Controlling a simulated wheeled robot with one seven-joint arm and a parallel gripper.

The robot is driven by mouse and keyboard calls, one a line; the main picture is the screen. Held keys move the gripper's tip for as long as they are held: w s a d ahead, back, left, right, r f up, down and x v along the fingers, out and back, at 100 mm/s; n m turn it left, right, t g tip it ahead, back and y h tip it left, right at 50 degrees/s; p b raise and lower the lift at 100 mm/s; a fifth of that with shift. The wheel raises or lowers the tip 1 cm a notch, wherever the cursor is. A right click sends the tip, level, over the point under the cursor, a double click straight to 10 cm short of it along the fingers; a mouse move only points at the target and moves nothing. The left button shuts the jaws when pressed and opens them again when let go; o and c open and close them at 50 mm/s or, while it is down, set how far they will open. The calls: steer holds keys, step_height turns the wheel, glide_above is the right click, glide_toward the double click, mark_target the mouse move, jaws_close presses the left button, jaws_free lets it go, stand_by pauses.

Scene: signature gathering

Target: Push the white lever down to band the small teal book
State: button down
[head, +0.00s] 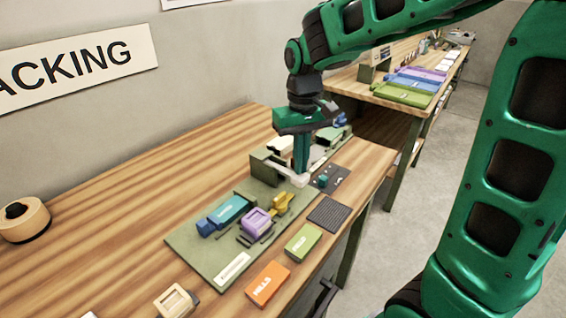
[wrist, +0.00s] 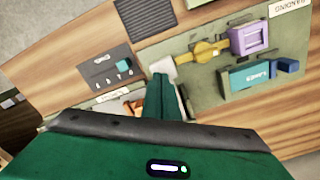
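The white lever (head: 284,174) sticks out from a dark green block on the banding board; its end also shows in the wrist view (wrist: 163,66). My gripper (head: 300,170) points down with its fingers together, its tips at the lever's outer end. In the wrist view my gripper (wrist: 162,80) covers part of the lever, and I cannot tell whether they touch. The teal book (head: 230,209) lies on the board beside a blue block; it also shows in the wrist view (wrist: 250,76).
The green board (head: 188,240) also holds a purple piece (head: 256,221) and a yellow piece (head: 283,203). An orange book (head: 267,284), a green book (head: 303,241) and a dark ribbed pad (head: 327,215) lie along the table's front.

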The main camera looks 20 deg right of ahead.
steer(key=shift+f, duration=1.15)
stand_by(0.6)
step_height(320, 180, up, 9)
stand_by(1.1)
stand_by(0.3)
steer(key=s+d+f+m, duration=0.3)
steer(key=s+d, duration=0.5)
steer(key=s, duration=0.4)
steer(key=s+d+f+m, duration=0.4)
steer(key=s+d, duration=0.5)
steer(key=s, duration=0.3)
steer(key=shift+s+d+f, duration=0.25)
steer(key=shift+f, duration=0.3)
